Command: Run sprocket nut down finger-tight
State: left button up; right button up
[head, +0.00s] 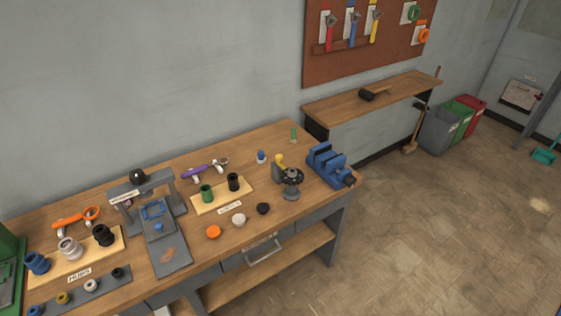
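Neither of my grippers is in view. A dark, toothed, sprocket-like part (292,176) sits on a grey stand (291,193) at the right part of the wooden bench, just left of the blue vise. A yellow-topped piece (280,160) stands close behind it. I cannot make out a nut on the sprocket or any thread at this size. Three small round pieces lie apart in front of the stand: an orange one (213,232), a white one (239,219) and a black one (263,208). Whether any is the sprocket nut is unclear.
The blue vise (328,166) stands at the bench's right end. A board with green (207,193) and black (233,182) cylinders and a grey press (159,230) stand to the left. A board labelled HUBS (97,259) holds several parts. Open floor lies to the right.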

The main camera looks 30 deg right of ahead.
aim_at(292, 173)
jog(key=z, duration=0.1)
jog(key=k, duration=0.4)
jog(key=u, duration=0.9)
jog(key=i, duration=0.7)
jog(key=z, duration=0.65)
jog(key=i, duration=0.7)
jog(key=z, duration=0.75)
